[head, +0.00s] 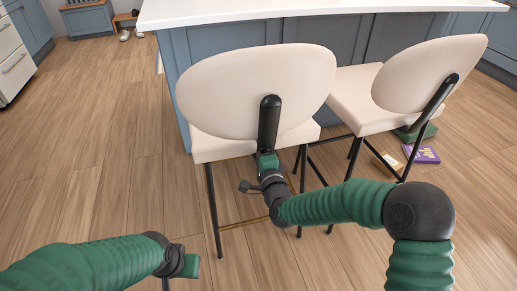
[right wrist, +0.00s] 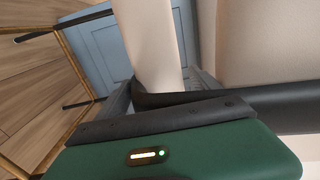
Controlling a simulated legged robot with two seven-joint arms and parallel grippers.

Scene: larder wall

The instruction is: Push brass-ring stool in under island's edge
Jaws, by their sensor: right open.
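The brass-ring stool (head: 255,92) is the left one of two cream stools, with an oval back, black legs and a brass foot rail (head: 243,223). It stands upright in front of the blue island (head: 217,45). My right gripper (head: 267,158) is open at the lower part of its black back post (head: 269,120); I cannot tell whether it touches. In the right wrist view, the stool's cream padding (right wrist: 150,45), black post (right wrist: 290,105) and brass rail (right wrist: 73,53) show close to the jaws. My left gripper (head: 180,272) is low at the bottom left, away from the stool, its jaws unclear.
The second cream stool (head: 430,72) stands close on the right, with black bars. Purple (head: 423,154) and yellow (head: 388,163) boxes and a green item (head: 416,132) lie on the floor by it. The island's white top (head: 300,8) overhangs. Wooden floor at left is clear.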

